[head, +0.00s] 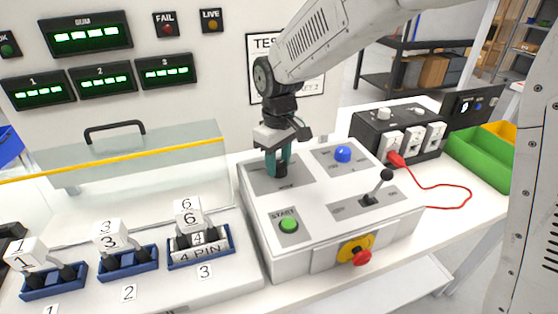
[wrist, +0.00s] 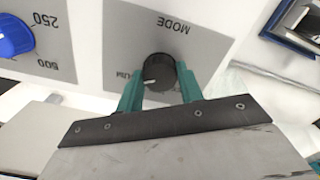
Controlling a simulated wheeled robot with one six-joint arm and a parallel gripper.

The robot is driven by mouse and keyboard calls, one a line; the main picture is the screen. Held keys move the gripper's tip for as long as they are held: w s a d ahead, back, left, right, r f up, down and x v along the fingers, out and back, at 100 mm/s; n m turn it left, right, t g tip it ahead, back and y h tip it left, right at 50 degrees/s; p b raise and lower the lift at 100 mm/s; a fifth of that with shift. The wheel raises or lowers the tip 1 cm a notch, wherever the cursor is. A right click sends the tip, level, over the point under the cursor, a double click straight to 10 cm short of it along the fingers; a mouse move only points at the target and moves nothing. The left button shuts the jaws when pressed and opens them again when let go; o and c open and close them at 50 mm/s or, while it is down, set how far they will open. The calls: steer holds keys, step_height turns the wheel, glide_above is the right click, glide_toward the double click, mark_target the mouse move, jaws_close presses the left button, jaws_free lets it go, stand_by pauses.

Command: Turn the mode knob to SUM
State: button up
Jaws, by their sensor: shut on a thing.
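The mode knob (wrist: 160,72) is a round black knob on a grey panel marked MODE. In the wrist view its white pointer mark faces left and slightly down, towards a label of which only "UM" shows beside my left finger. My gripper (wrist: 160,90) has its teal fingers on either side of the knob, shut on it. In the head view my gripper (head: 277,162) points straight down onto the grey plate at the back left of the control box (head: 315,215). The knob is mostly hidden between the fingers there.
A blue knob (head: 342,154), a black lever (head: 379,185), a green START button (head: 288,224) and a red stop button (head: 361,257) share the box. Blue fixtures (head: 128,263) with numbered blocks stand to the left. A red cable (head: 438,188) lies at the right.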

mark_target(279, 164)
steer(key=shift+w+r, duration=0.1)
steer(key=o, duration=1)
step_height(279, 164, up, 8)
steer(key=shift+f, duration=0.15)
steer(key=s+d+r+m, duration=0.1)
steer(key=s+d+m, duration=0.3)
steer(key=s+d, duration=0.7)
steer(key=s+d+r+m+t, duration=0.1)
steer(key=s+d+m, duration=0.4)
steer(key=s+d, duration=0.7)
steer(key=s, duration=0.4)
steer(key=shift+s, duration=0.25)
